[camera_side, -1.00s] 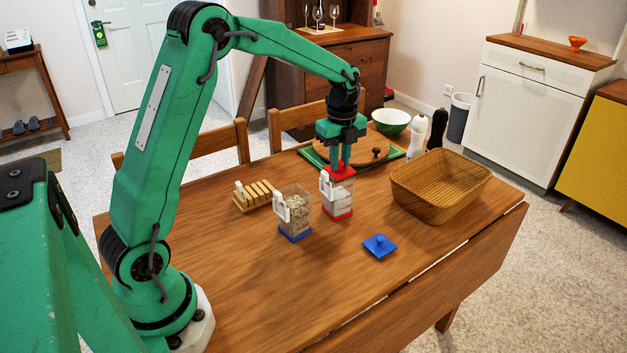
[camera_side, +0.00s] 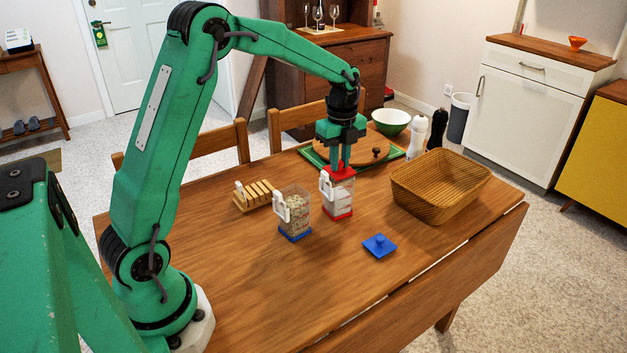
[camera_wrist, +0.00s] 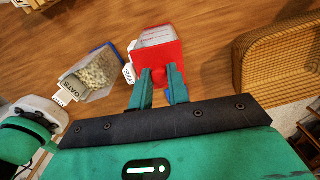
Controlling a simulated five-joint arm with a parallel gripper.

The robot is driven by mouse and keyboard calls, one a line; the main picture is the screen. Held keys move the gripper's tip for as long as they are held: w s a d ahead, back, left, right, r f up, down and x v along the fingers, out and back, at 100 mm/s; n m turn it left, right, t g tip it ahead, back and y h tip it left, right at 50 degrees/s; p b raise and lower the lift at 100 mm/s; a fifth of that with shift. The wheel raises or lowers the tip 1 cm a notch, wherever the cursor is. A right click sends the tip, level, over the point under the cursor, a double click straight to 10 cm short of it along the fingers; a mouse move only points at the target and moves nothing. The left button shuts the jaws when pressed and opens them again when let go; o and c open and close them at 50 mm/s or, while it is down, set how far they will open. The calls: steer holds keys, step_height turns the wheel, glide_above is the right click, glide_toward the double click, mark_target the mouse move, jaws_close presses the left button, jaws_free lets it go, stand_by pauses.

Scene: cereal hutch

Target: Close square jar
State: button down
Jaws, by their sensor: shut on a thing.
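A clear square jar with a red base (camera_side: 339,199) and white contents stands upright on the table. My gripper (camera_side: 341,164) is above it, shut on the knob of a red square lid (camera_side: 339,173). The lid is at the jar's top; whether it is fully seated I cannot tell. In the wrist view, my fingertips (camera_wrist: 161,72) grip the red knob and the red lid (camera_wrist: 168,56) covers part of the jar. A second clear square jar, labelled OATS (camera_side: 294,210), with a blue base, stands open to the left. A blue lid (camera_side: 379,246) lies on the table in front.
A wicker basket (camera_side: 440,185) stands close on the right. A wooden rack (camera_side: 254,195) is left of the jars.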

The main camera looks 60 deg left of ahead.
steer(key=shift+f, duration=0.4)
stand_by(1.3)
steer(key=c, duration=0.9)
jaws_free()
steer(key=shift+c, duration=0.2)
steer(key=shift+r, duration=0.1)
steer(key=shift+r, duration=2.9)
